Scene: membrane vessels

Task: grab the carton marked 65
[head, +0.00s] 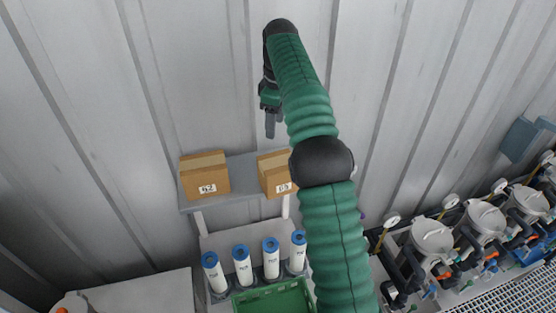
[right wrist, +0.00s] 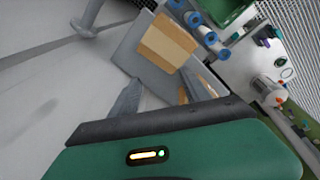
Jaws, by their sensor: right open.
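The carton marked 65 (head: 273,178) is a brown box with a tan tape strip on the grey wall shelf. Its right side is hidden behind my right arm in the head view. My right gripper (head: 270,128) hangs above and behind it near the wall, fingers down, apart from it and empty. In the right wrist view the open fingers (right wrist: 160,78) point toward the shelf. A carton edge (right wrist: 204,84) shows beside the right-hand finger and is mostly hidden; it seems to be the 65 carton, but no label shows there. My left gripper is not in view.
Another carton (head: 205,178), apparently marked 62, stands left on the same shelf (head: 243,170); it also seems to show in the right wrist view (right wrist: 165,42). Below are white blue-capped cartridges (head: 242,265) and a green crate (head: 270,300). Several vessels (head: 433,238) stand at right.

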